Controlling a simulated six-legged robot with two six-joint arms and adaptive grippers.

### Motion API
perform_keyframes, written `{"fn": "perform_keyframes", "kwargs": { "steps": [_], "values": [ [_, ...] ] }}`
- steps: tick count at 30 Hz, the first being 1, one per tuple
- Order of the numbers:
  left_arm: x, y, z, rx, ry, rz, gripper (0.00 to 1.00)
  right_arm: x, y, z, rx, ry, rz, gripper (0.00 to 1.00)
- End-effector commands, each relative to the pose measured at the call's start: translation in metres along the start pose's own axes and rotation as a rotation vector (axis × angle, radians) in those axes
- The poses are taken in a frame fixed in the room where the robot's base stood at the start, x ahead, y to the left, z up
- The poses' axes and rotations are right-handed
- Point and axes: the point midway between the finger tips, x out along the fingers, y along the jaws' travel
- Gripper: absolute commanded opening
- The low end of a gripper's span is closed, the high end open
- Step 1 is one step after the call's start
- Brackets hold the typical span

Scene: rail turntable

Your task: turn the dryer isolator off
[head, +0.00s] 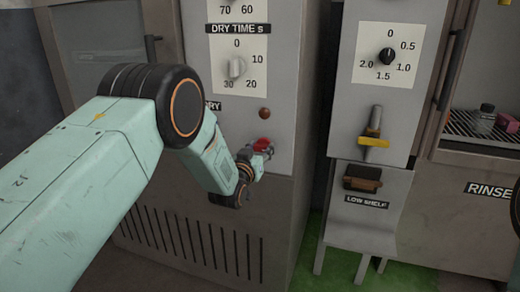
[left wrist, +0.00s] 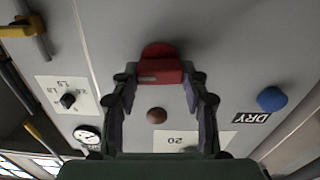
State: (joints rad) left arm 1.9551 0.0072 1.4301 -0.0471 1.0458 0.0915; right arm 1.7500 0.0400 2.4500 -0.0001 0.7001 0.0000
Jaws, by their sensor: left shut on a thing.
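The dryer isolator is a red handle (head: 262,142) low on the grey front of the DRY cabinet. In the left wrist view its red handle (left wrist: 160,70) has a red rounded part behind it, against the panel. My left gripper (head: 258,152) reaches it from the front and is shut on it. In the left wrist view the fingertips (left wrist: 160,77) stand on either side of the handle. The gripper partly hides the handle in the head view. My right gripper does not show.
Above the isolator are a small brown knob (head: 265,113) and the DRY TIME dial (head: 236,68). A blue knob (left wrist: 271,98) shows beside the DRY label. To the right, another cabinet has a dial (head: 387,56) and a yellow-collared lever (head: 374,135). A gap separates the cabinets.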

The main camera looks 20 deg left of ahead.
Motion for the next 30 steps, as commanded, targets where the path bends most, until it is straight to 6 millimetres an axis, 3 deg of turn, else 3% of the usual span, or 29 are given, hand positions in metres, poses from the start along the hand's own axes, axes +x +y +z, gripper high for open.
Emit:
{"fn": "perform_keyframes", "kwargs": {
  "steps": [30],
  "values": [
    [0.000,-0.004,0.001,-0.913,0.001,0.000,0.14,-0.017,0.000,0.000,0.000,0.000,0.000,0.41]
  ]
}}
